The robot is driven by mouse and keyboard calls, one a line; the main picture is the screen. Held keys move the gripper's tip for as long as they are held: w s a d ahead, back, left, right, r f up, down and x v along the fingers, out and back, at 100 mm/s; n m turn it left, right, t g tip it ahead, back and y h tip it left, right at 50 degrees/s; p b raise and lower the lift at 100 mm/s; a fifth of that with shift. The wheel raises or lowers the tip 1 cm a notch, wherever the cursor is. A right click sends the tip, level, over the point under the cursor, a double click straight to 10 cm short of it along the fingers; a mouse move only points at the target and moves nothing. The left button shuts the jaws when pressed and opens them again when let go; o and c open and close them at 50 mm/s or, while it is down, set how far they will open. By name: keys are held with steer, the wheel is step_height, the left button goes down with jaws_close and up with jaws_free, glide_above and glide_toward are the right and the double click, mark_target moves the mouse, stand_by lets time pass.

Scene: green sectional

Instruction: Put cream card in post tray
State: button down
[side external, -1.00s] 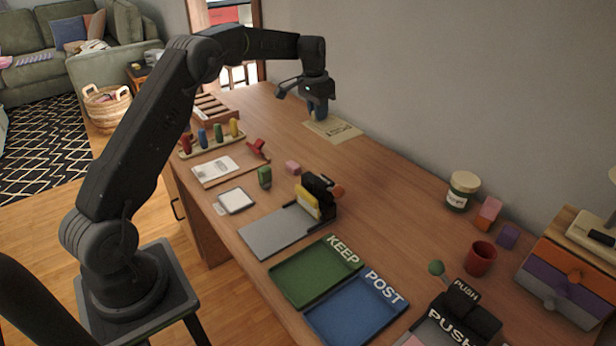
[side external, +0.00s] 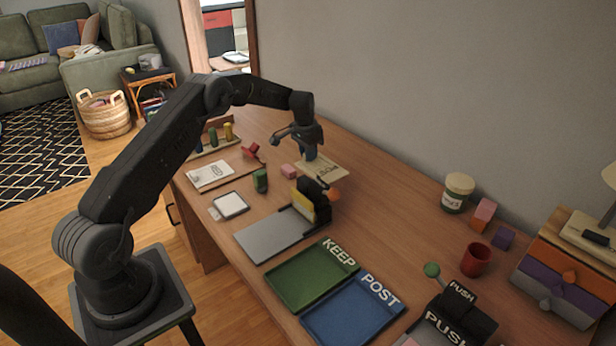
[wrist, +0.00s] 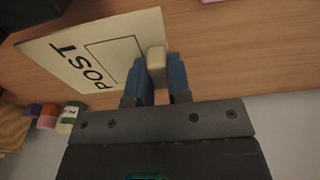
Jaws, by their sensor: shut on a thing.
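The cream card (side external: 331,172), printed POST, is at my gripper (side external: 310,156) over the back of the desk. In the wrist view the card (wrist: 118,48) stretches left from my gripper (wrist: 157,72). The blue fingers are shut on a small cream block at the card's edge. I cannot tell how far the card is above the desk. The blue post tray (side external: 345,318), labelled POST on its back rim, is empty at the front of the desk, well apart from the card.
The green KEEP tray (side external: 300,280) adjoins the post tray. A grey plate with a black holder (side external: 318,205) and yellow piece stands between card and trays. A pink block (side external: 289,171), green piece (side external: 260,181), red cup (side external: 476,260) and jar (side external: 457,192) stand around.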

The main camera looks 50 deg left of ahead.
step_height(320, 180, down, 9)
steer(key=shift+f, duration=0.1)
stand_by(0.4)
steer(key=c, duration=1.1)
jaws_free()
steer(key=shift+f, duration=0.1)
